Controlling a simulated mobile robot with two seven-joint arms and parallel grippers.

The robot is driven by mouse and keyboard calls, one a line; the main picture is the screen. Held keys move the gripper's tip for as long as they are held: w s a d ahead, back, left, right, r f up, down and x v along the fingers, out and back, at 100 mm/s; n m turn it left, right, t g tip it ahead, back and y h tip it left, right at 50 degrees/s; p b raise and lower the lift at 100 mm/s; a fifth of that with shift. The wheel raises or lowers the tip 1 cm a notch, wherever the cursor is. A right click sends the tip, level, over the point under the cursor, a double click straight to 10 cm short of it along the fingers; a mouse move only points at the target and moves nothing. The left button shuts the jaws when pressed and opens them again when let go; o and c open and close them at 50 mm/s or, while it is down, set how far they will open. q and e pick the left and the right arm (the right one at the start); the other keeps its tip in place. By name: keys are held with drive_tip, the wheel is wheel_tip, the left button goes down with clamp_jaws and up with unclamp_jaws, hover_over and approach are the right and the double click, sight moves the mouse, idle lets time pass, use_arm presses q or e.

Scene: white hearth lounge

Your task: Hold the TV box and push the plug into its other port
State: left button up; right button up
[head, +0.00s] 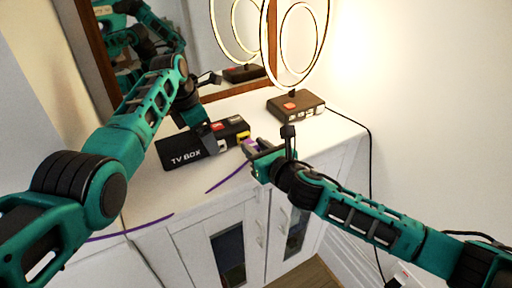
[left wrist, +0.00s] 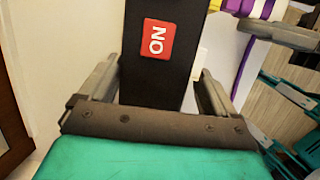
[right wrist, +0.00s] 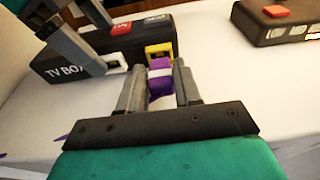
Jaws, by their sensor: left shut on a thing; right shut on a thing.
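The black TV box (head: 185,151) lies on the white cabinet top, with red and grey labels on top. My left gripper (head: 206,138) is shut across it; in the left wrist view the box (left wrist: 160,75) is between the fingers. A yellow-framed port (right wrist: 160,52) is at the box's right end. A white port (right wrist: 115,62) shows left of it. My right gripper (right wrist: 160,85) is shut on the purple plug (right wrist: 160,76), which has a white band. The plug is lined up close in front of the yellow port; I cannot tell whether its tip is inside.
A ring lamp with a dark base (head: 296,106) stands at the back right of the cabinet top (head: 150,195). A wood-framed mirror (head: 190,40) is behind. The purple cable (head: 228,178) runs left from the plug along the cabinet's front. The cabinet top right of my right gripper is clear.

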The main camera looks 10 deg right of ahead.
drive_tip(key=shift+x, duration=0.9)
drive_tip(key=o, duration=1.1)
drive_tip(key=shift+r, duration=0.15)
drive_tip(key=shift+v, duration=3.5)
use_arm(q)
drive_tip(key=o, duration=1.1)
drive_tip(key=shift+r, duration=0.15)
